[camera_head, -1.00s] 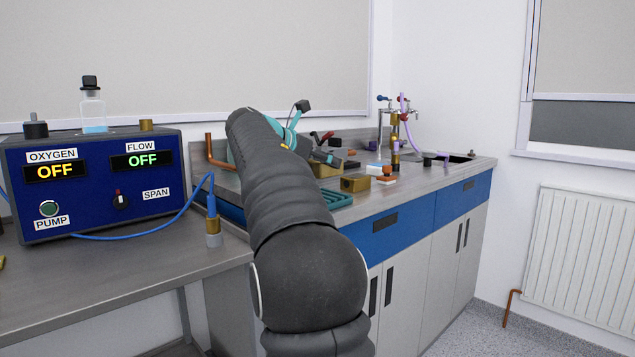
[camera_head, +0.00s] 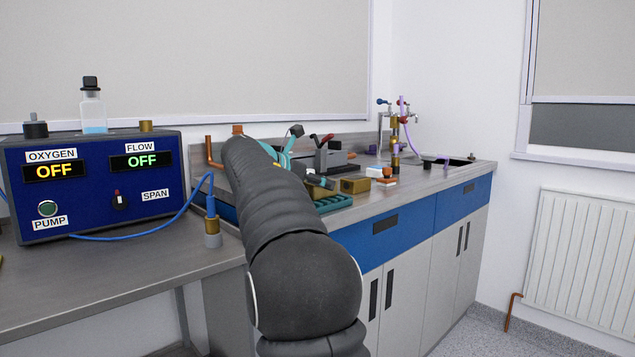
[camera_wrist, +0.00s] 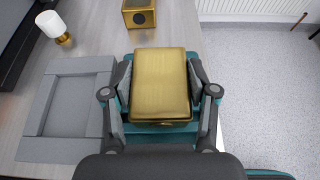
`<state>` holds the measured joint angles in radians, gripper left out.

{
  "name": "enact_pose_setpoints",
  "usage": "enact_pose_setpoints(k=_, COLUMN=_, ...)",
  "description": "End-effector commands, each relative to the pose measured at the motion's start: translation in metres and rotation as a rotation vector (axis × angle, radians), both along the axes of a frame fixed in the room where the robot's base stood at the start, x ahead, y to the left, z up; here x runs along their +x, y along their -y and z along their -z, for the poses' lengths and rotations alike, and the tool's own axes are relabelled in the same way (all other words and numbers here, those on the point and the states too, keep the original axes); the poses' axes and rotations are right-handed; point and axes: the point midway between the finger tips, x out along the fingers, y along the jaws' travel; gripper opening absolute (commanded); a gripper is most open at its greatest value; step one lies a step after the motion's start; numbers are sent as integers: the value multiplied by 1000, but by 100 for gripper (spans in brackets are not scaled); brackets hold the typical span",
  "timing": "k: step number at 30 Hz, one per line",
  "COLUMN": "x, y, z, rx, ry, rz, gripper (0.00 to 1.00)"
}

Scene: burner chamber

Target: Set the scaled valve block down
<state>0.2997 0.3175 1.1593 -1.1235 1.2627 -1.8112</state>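The brass valve block (camera_wrist: 161,75) is between the two fingers of my gripper (camera_wrist: 161,82) in the wrist view. The finger pads lie against its left and right sides, so the gripper looks shut on it. In the head view, my arm hides most of the gripper (camera_head: 320,181), and the held block is not clearly seen.
A second brass block with a round hole (camera_wrist: 139,14) stands just beyond, also in the head view (camera_head: 354,185). A grey square frame (camera_wrist: 98,115) lies left of the tray. A white-topped brass fitting (camera_wrist: 54,27) stands far left. The worktop's edge is close on the right.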

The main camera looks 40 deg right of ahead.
Motion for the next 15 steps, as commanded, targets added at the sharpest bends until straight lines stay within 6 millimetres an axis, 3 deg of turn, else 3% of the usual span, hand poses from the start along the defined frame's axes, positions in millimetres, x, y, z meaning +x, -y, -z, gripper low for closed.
enact_pose_setpoints(k=1, x=0, y=0, z=0, rx=0, ry=0, rz=0, gripper=70)
enact_pose_setpoints(k=3, x=0, y=0, z=0, rx=0, ry=0, rz=0, gripper=83)
enact_pose_setpoints(k=15, x=0, y=-1, z=-5, rx=0, ry=1, rz=-1, gripper=83)
